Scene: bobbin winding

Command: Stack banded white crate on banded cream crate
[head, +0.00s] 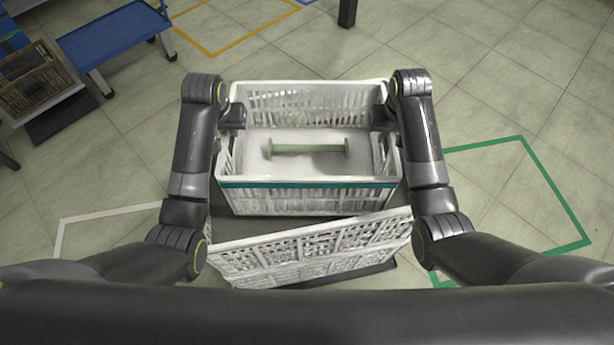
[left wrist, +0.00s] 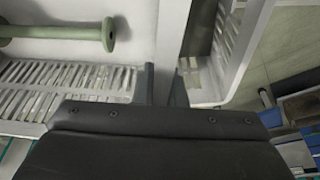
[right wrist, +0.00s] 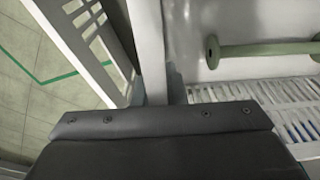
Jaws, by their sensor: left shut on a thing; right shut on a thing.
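A white slatted crate with a teal band (head: 310,184), which I take for the banded white crate, is between my arms, with a pale green bobbin (head: 308,148) lying inside. My left gripper (head: 236,118) is shut on its left side wall, and that wall also shows in the left wrist view (left wrist: 172,35). My right gripper (head: 378,118) is shut on its right side wall, seen in the right wrist view (right wrist: 147,45). I cannot pick out a banded cream crate for certain, or tell whether anything lies under the held crate.
Another pale slatted crate (head: 310,254) sits slightly turned close to my body, partly hidden by my arms. A blue cart (head: 112,32) and a wicker basket (head: 32,80) stand at upper left. Green tape (head: 548,185) marks open floor on the right.

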